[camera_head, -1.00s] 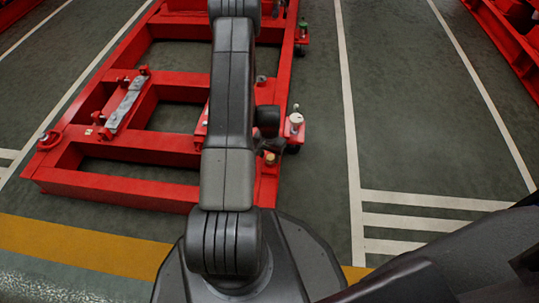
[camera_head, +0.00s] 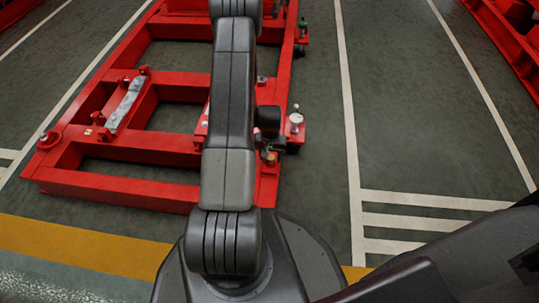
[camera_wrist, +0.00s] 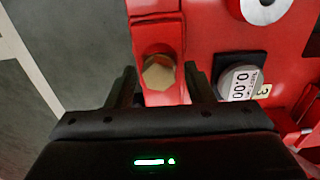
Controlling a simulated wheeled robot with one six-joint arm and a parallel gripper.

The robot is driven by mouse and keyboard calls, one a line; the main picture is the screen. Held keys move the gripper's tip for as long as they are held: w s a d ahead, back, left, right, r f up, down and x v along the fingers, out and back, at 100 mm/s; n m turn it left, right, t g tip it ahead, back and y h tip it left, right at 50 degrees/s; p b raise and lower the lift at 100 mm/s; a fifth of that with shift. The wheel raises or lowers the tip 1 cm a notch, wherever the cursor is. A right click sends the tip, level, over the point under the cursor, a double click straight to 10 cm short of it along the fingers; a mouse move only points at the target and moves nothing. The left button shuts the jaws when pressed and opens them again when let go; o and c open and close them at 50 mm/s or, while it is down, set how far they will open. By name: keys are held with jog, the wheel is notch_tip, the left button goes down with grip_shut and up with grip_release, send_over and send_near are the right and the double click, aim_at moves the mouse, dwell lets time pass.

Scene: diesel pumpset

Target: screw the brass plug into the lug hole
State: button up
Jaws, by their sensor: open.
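The brass plug (camera_wrist: 158,73) shows its hex head in the wrist view, sitting at the end of a red lug (camera_wrist: 156,40). How deep it sits in the lug hole cannot be seen. In the head view the plug (camera_head: 269,157) is a small brass spot on the red frame's right edge. My gripper (camera_wrist: 162,80) is open, with one dark finger on each side of the plug and lug end, and gaps showing between. In the head view my gripper (camera_head: 272,146) is small and partly hidden behind my arm.
A white-topped fitting (camera_head: 296,119) stands on the red frame (camera_head: 110,195) close to the plug. Floor to the frame's right is clear.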

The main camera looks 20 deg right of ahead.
grip_shut()
dwell(0.4)
jog(key=shift+f, duration=0.1)
jog(key=m, duration=0.6)
jog(key=shift+m, duration=0.4)
jog(key=m, duration=0.6)
jog(key=shift+s+m, duration=0.1)
jog(key=shift+m, duration=0.2)
jog(key=shift+o, duration=1)
grip_release()
jog(key=shift+d, duration=0.1)
